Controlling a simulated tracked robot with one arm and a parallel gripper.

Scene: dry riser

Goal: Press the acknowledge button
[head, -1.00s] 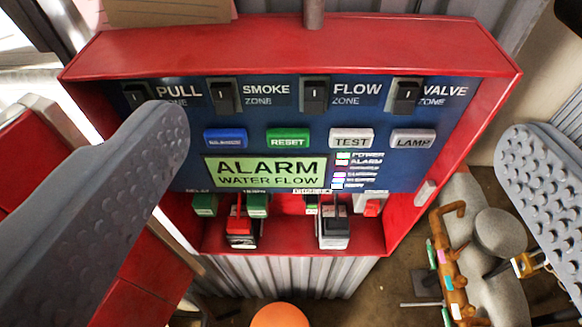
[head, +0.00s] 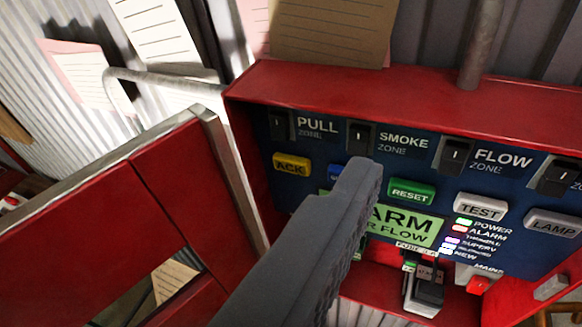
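The yellow acknowledge button (head: 291,165), marked ACK, is at the left of the blue panel face, below the PULL ZONE switch. It is in full view. My gripper (head: 345,187) appears shut, with its grey fingers together and nothing seen between them. I see no contact with the ACK button.
The red panel housing (head: 400,92) has a raised rim around the face. A red door (head: 200,190) stands open at its left. The green RESET button (head: 410,193), TEST button (head: 480,207) and LAMP button (head: 552,224) lie right of my gripper. A pipe (head: 481,45) rises above.

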